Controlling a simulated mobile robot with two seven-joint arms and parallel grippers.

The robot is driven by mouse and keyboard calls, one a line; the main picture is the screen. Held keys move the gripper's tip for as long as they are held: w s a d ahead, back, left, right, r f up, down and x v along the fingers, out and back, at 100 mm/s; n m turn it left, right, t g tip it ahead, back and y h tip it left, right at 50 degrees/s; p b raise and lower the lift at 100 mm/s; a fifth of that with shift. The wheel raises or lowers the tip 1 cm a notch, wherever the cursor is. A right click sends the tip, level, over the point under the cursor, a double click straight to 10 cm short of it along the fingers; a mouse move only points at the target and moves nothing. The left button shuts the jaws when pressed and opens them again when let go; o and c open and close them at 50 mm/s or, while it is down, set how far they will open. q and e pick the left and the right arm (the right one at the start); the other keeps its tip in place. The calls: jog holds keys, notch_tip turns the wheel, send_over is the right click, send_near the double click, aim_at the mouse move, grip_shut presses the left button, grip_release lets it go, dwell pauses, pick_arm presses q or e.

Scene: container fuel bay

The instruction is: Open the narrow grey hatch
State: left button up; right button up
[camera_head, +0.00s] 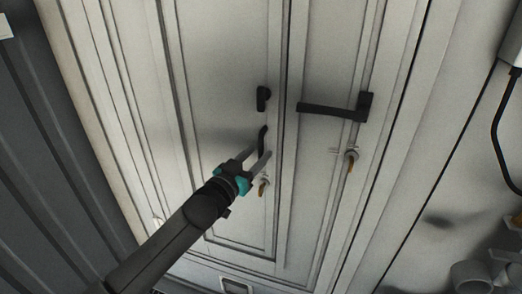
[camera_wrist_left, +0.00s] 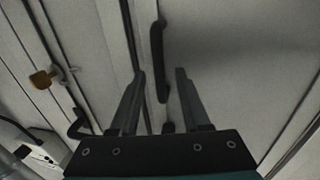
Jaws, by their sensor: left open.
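Two pale grey doors stand side by side, a left door (camera_head: 225,75) and a right door (camera_head: 325,60); I cannot tell for certain which is the narrow hatch. The left door carries a dark upright handle (camera_head: 262,138), also in the left wrist view (camera_wrist_left: 157,50), and a separate dark fitting (camera_head: 263,98). The right door has a dark sideways lever (camera_head: 330,110). My left gripper (camera_head: 257,154) is open at the left door's handle. In the left wrist view the handle lies between its fingers (camera_wrist_left: 160,72); contact cannot be told. My right gripper is out of view.
Keys hang in locks on the left door (camera_head: 263,187) and right door (camera_head: 351,160). A dark ribbed wall (camera_head: 50,160) is at the left. A black cable (camera_head: 498,130) and grey pipe parts (camera_head: 472,275) are at the right. Both doors look shut.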

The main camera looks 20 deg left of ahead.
pick_arm(q)
jog(key=shift+x, duration=1.3)
grip_shut()
dwell(0.5)
